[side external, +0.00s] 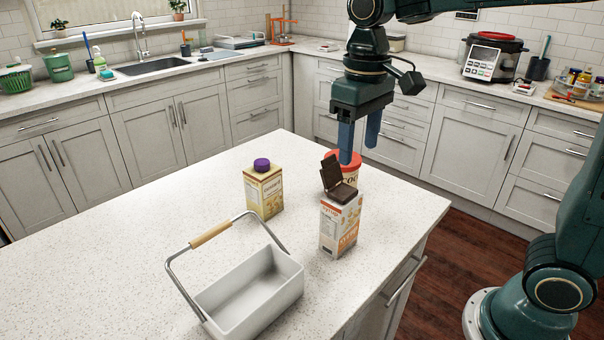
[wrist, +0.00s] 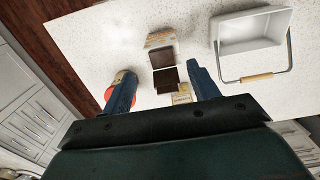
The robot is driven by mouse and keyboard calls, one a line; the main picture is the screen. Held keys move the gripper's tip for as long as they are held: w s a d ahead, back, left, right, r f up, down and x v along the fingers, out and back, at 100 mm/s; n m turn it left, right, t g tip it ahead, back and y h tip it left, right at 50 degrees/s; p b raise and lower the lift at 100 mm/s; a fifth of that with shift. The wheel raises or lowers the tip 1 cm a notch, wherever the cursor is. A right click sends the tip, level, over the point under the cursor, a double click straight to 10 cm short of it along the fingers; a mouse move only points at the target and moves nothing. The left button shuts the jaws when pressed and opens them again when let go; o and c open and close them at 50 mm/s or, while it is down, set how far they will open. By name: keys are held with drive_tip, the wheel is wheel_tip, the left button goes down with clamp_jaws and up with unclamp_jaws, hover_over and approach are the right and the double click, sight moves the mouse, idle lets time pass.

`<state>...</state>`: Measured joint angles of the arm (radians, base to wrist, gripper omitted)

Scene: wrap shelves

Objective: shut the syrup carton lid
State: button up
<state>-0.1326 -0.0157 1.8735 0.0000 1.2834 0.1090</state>
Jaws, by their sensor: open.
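The syrup carton (side external: 340,228) is white and orange and stands upright on the island counter. Its dark brown lid (side external: 332,173) is raised, tilted up and back from the brown top. In the wrist view, the lid (wrist: 166,80) shows as a dark square beside the dark carton top (wrist: 163,57). My gripper (side external: 358,153) is open and empty, fingers pointing down, above and behind the carton in the side view. In the wrist view, its fingers (wrist: 160,70) show on either side of the lid, apart from it. Whether a finger touches the red canister cannot be told.
A red-lidded canister (side external: 349,159) stands close behind the carton, partly hidden. A yellow carton (side external: 263,192) with a purple cap stands to the left. A white basket (side external: 290,287) with a raised handle is in front. The counter's left part is clear.

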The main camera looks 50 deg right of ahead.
drive_tip(key=shift+r, duration=1.45)
drive_tip(key=s+d+f+t, duration=0.2)
drive_tip(key=s, duration=0.5)
drive_tip(key=s+d+f+t, duration=0.2)
drive_tip(key=s+f+t, duration=0.1)
drive_tip(key=s, duration=0.5)
drive_tip(key=shift+d+t, duration=0.2)
drive_tip(key=shift+t, duration=0.1)
drive_tip(key=shift+c, duration=0.2)
